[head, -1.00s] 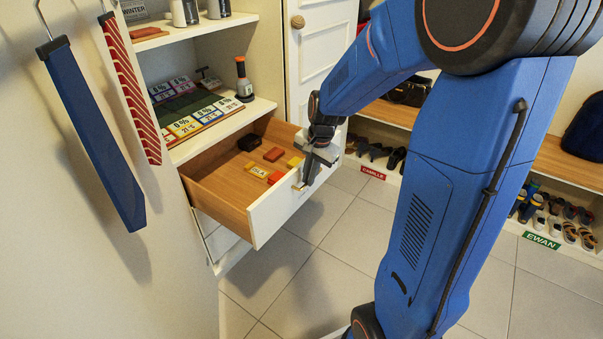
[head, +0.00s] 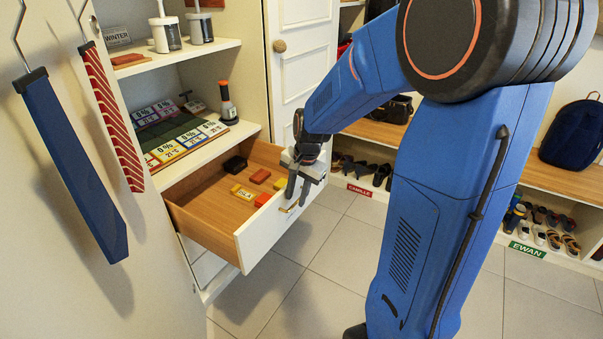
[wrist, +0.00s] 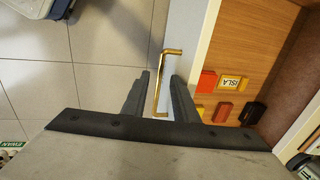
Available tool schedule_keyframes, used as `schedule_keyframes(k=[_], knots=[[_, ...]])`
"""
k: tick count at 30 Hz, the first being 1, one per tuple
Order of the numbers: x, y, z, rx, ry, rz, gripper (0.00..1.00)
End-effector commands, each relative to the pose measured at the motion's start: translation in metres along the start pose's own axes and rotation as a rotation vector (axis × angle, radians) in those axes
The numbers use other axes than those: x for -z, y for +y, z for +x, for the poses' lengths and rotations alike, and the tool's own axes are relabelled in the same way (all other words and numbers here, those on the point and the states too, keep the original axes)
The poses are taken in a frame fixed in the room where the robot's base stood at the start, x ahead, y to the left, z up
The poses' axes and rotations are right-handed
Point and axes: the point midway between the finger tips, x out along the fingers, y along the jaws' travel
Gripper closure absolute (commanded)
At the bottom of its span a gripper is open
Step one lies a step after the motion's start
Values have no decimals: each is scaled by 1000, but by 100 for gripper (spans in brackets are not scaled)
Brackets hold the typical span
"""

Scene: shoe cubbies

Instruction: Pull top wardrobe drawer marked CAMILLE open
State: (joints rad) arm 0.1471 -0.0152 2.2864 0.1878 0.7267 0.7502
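The top drawer (head: 262,232) of the wardrobe stands pulled out, showing its wooden inside. Its white front carries a brass handle (head: 291,208), also seen in the wrist view (wrist: 158,80). I cannot read a name on the drawer front. My gripper (head: 293,186) is at the drawer front by the handle. In the wrist view its two fingers (wrist: 161,78) are apart, with the handle bar showing between them and no finger visibly pressing it. Inside the drawer lie red and yellow blocks, one marked ISLA (wrist: 230,82), and a black item (head: 235,164).
Closed drawers (head: 207,267) sit below. Shelves above hold a weather board (head: 180,138) and bottles. A white door (head: 300,60) stands beside. Ties (head: 75,165) hang at left. A bench with shoes and a CAMILLE label (head: 360,190) is behind. Tiled floor in front is clear.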

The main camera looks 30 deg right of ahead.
Motion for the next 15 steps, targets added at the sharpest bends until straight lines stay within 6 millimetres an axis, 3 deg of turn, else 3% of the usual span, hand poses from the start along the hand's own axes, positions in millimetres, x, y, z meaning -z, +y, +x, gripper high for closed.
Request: schedule_keyframes(k=[15], knots=[[1,0,-101,3,3,0,74]])
